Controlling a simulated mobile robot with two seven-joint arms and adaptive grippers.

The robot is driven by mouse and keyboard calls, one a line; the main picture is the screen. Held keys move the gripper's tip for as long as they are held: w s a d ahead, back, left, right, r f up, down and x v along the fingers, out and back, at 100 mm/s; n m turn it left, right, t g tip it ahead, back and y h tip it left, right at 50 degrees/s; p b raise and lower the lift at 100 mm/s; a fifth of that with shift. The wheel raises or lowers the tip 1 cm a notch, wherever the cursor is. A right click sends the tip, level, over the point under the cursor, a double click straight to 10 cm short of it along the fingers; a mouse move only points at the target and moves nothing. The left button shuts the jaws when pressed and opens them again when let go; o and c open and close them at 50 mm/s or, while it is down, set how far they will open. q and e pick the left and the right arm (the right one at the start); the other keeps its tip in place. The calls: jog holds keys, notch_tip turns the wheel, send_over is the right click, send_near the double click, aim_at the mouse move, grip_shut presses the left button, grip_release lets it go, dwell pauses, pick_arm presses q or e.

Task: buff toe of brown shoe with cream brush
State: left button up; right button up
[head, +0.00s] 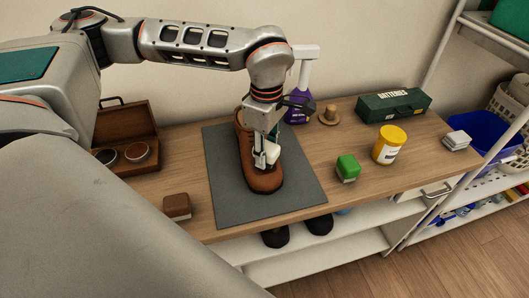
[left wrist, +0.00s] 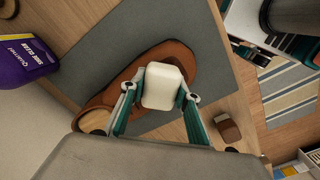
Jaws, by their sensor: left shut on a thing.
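The brown shoe (head: 262,184) sits on a grey mat (head: 226,197), its toe toward the front edge of the bench. It also shows in the left wrist view (left wrist: 122,84). My left gripper (head: 266,160) is over the front part of the shoe. In the left wrist view its fingers are shut on the sides of the cream brush (left wrist: 163,86). The brush lies over the shoe's front part and hides some of it; whether it touches the leather I cannot tell.
A brown block-shaped brush (head: 177,206) lies left of the mat. To the right are a green brush (head: 347,168), a yellow-lidded tin (head: 389,144) and a green box (head: 393,106). A purple bottle (head: 298,108) stands behind the shoe. An open wooden case (head: 125,128) is at left.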

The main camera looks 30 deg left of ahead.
aim_at(259, 171)
pick_arm(q)
jog(key=shift+s+a, duration=0.2)
jog(key=shift+s, duration=0.6)
jog(key=shift+s+d+f, duration=0.15)
jog(key=shift+s+d, duration=0.05)
jog(key=shift+s, duration=0.7)
jog(key=shift+w, duration=1)
jog(key=shift+w+a+p, duration=0.1)
jog(key=shift+w+p, duration=0.2)
jog(key=shift+w, duration=0.5)
jog(key=shift+s, duration=0.15)
jog(key=shift+s, duration=1.65)
